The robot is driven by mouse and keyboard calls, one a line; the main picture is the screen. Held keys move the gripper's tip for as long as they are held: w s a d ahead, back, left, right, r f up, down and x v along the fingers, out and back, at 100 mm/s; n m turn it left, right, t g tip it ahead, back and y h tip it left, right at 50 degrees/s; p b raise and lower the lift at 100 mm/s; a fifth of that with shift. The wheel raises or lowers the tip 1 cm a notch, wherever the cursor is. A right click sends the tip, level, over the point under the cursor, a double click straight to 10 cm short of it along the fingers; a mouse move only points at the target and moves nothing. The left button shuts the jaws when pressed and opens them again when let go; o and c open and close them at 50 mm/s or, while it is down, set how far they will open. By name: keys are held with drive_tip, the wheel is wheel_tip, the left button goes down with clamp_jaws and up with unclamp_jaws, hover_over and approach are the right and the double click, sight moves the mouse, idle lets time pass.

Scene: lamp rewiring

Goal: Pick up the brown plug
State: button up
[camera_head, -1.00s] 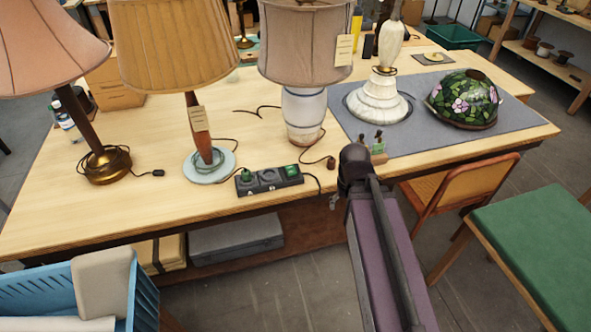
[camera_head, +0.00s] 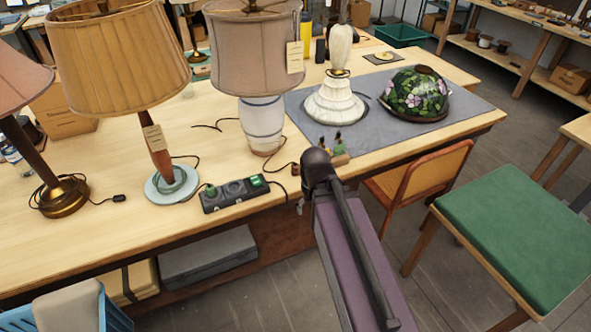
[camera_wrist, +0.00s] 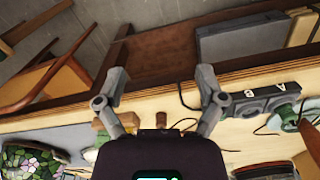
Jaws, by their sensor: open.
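The small brown plug (camera_head: 295,169) lies on the table near its front edge, right of the dark power strip (camera_head: 234,196). In the wrist view, a small brown piece (camera_wrist: 160,120) that looks like this plug shows low between the finger bases, partly hidden by the gripper body. My gripper (camera_wrist: 161,74) is open and empty, its fingers spread over the table's front edge. In the head view, my arm reaches to the table edge just right of the plug, and the fingers are mostly hidden.
The white-and-blue lamp (camera_head: 262,125) stands behind the plug. A small wooden holder (camera_head: 340,158) sits right of it, by the grey mat (camera_head: 395,140). An orange-backed chair (camera_head: 425,180) and a green-topped stool (camera_head: 510,235) stand at the right.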

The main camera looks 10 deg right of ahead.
sight(295, 165)
drive_tip(key=w+d+r+n+p, duration=0.1)
drive_tip(key=w+n, duration=0.1)
drive_tip(key=w, duration=1.1)
drive_tip(key=w+d+r+n+t+p, duration=0.1)
drive_tip(key=w+n, duration=0.2)
drive_tip(key=w, duration=1.1)
drive_tip(key=shift+w+r+y, duration=0.25)
drive_tip(key=shift+r+y, duration=0.05)
drive_tip(key=shift+r, duration=0.05)
drive_tip(key=shift+f, duration=0.1)
drive_tip(key=f+b, duration=0.5)
drive_tip(key=w+f+b, duration=0.1)
drive_tip(key=f+b, duration=0.1)
drive_tip(key=f, duration=0.1)
drive_tip(key=shift+a+b, duration=0.25)
drive_tip(key=shift+b, duration=0.05)
drive_tip(key=shift+f, duration=0.2)
drive_tip(key=shift+f+b, duration=0.1)
drive_tip(key=shift+b, duration=0.2)
drive_tip(key=shift+w+a+f+b, duration=0.1)
drive_tip(key=shift+w+f+b, duration=0.1)
drive_tip(key=shift+f+b, duration=0.6)
drive_tip(key=shift+w+a+f+b, duration=0.1)
drive_tip(key=shift+w+f+b, duration=0.05)
drive_tip(key=shift+f+b, duration=0.7)
drive_tip(key=shift+w+f+b, duration=0.2)
drive_tip(key=shift+f+b, duration=0.6)
drive_tip(key=c, duration=1.2)
